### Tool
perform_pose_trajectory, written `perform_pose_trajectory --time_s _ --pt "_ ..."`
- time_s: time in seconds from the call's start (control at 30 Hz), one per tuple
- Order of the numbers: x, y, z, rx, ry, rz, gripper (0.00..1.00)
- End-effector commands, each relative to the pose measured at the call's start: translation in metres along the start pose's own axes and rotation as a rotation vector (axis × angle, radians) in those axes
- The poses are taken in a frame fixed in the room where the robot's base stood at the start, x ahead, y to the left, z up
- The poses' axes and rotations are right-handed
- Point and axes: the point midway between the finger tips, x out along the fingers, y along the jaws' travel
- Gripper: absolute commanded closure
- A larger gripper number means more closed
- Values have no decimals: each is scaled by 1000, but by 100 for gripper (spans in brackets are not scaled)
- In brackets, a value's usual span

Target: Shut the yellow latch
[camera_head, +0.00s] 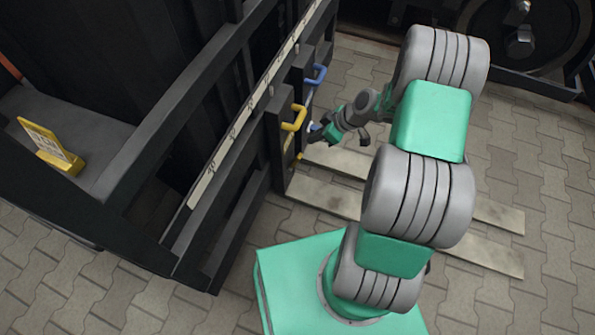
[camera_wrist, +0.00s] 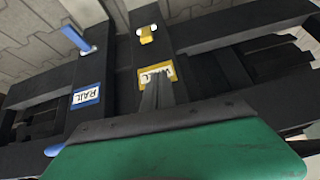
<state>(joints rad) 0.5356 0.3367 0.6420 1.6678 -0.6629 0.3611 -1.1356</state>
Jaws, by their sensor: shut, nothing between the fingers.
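The yellow latch (camera_head: 294,118) is a bent handle on the dark frame of the bogie side. In the wrist view the yellow latch (camera_wrist: 147,34) shows at the top, above a yellow-framed label (camera_wrist: 156,73). My gripper (camera_head: 314,134) is just right of and slightly below the latch in the head view. In the wrist view my gripper (camera_wrist: 158,88) is shut and empty, its fingertips in front of the lower part of the yellow label. I cannot tell whether the fingers touch the frame.
A blue handle (camera_head: 316,75) is just beyond the yellow latch. Its blue-framed label (camera_wrist: 86,96) reads RAIL. A yellow sign (camera_head: 52,147) stands on a dark ledge at the left. Pale planks (camera_head: 325,191) lie on the paved floor, which is open at the right.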

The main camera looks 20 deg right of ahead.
Motion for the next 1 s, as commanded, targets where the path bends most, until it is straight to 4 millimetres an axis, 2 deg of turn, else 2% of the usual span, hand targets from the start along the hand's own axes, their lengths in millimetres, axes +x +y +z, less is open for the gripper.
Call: perform_pose_trajectory --time_s 0.03,0.1,0.17,0.33,0.6,0.7,0.83,1.0 --pt "31 5 26 -17 33 1 100" --pt "45 8 37 -46 69 6 100" --pt "50 10 40 -60 85 11 100" --pt "68 9 39 -67 90 10 100" --pt "122 10 35 -65 88 10 100" --pt "136 10 33 -65 87 11 100" --pt "145 10 32 -63 87 11 100" --pt "146 10 30 -63 87 11 100"
